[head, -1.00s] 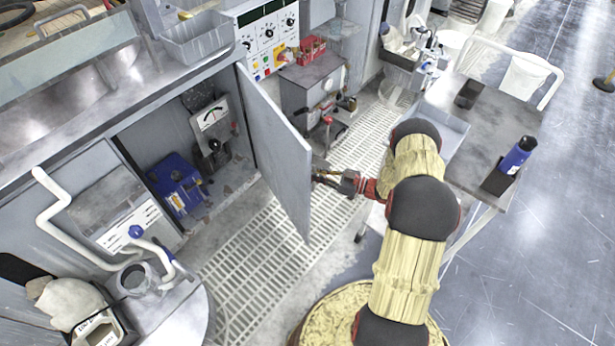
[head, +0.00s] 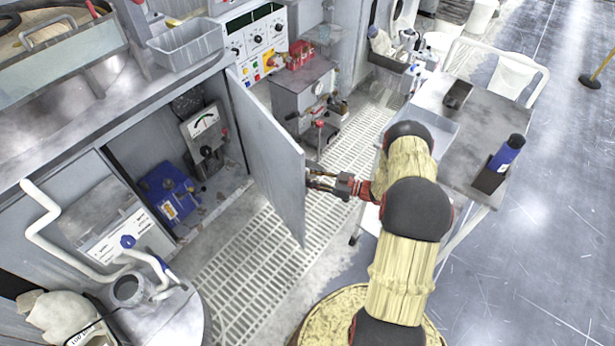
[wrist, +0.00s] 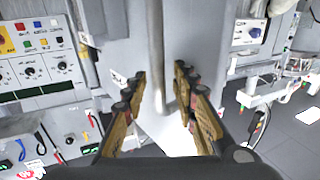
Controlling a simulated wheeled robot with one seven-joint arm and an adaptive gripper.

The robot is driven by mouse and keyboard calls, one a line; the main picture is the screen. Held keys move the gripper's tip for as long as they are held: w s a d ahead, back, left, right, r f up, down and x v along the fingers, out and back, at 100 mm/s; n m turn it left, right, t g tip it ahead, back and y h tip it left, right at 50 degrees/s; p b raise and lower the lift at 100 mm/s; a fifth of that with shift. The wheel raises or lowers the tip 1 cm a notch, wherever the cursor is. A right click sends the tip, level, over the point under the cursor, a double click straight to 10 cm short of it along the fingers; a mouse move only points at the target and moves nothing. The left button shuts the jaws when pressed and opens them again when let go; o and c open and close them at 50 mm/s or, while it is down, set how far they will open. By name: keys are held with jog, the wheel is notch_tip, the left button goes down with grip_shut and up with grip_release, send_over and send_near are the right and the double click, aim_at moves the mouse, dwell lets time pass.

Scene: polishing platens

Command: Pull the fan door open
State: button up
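The fan door (head: 272,150) is a flat grey panel in the head view, standing well open from the low cabinet, hinged at the opening's right side. My gripper (head: 312,180) is beside its free edge, on the outer face. In the wrist view the door face (wrist: 180,45) fills the middle, with a vertical grey bar handle (wrist: 157,50) on it. My gripper's two fingers (wrist: 163,105) are spread apart, with the handle's lower end showing in the gap. I cannot tell whether a finger touches it.
The cabinet holds a blue box (head: 168,190) and a gauge unit (head: 205,125). A grated floor mat (head: 245,265) lies under the door. A machine with a red-knobbed lever (head: 305,95) stands behind it. A grey cart (head: 490,130) is close to the arm's right.

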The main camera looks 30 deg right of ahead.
jog(key=v, duration=1.2)
jog(key=shift+c, duration=0.7)
